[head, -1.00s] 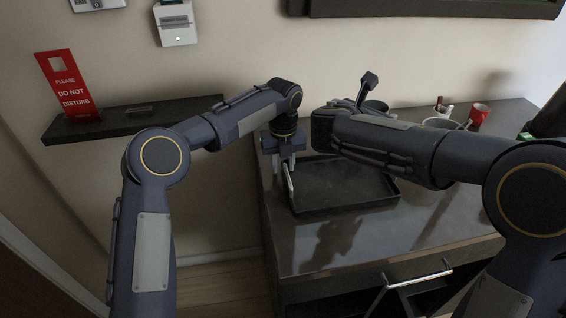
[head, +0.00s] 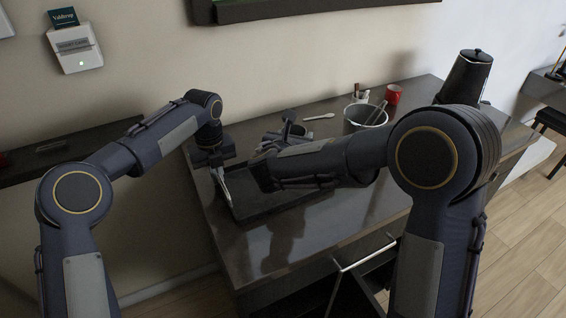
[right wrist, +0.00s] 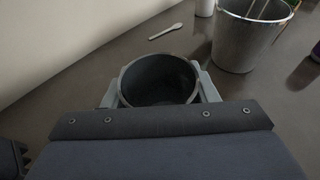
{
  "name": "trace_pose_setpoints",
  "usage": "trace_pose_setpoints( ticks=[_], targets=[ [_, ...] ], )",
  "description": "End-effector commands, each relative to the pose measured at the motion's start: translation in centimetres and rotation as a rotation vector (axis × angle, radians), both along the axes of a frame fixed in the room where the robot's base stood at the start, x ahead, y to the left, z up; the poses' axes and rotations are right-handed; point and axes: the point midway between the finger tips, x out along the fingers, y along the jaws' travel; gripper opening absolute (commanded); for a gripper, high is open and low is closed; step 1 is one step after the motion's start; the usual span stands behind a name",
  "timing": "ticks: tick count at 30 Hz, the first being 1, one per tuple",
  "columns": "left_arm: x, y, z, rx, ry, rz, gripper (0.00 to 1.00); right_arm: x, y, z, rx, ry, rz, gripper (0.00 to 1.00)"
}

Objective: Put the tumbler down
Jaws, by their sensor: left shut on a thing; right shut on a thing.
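The tumbler (right wrist: 158,72) is a dark grey cup, seen in the right wrist view with its round mouth facing up. My right gripper (right wrist: 158,92) is shut around it, a pale finger on each side. I cannot tell whether its base touches the counter. In the head view my right arm hides most of the tumbler. My left gripper (head: 219,170) is shut on the light handle at the left end of a black tray (head: 248,212). The tray lies on the counter's left part, partly hidden by my right forearm.
The dark glossy counter (head: 300,245) has a metal bucket (head: 366,118) with utensils, a red mug (head: 393,95) and a small white spoon (head: 319,116) towards the back. A dark tapered container (head: 468,75) stands at the right end. A drawer with a bar handle (head: 368,252) is in front.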

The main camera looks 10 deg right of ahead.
Motion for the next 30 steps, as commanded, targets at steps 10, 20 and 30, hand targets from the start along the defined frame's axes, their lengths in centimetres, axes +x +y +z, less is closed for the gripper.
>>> trace_pose_setpoints(
  ticks=[10, 20, 30],
  targets=[
    [0.0, 0.0, 0.0, -0.001, 0.0, 0.001, 0.0, 0.0, 0.0, -4.4, -0.003, 0.003, 0.0, 0.25],
    [0.0, 0.0, 0.1, -0.001, 0.0, 0.001, 0.0, 0.0, 0.0, -6.2, 0.0, -0.002, 0.001, 0.25],
    [0.0, 0.0, 0.1, -0.001, -0.001, 0.0, 0.0, 0.0, 0.0, -6.5, 0.0, -0.001, 0.0, 0.69]
  ],
)
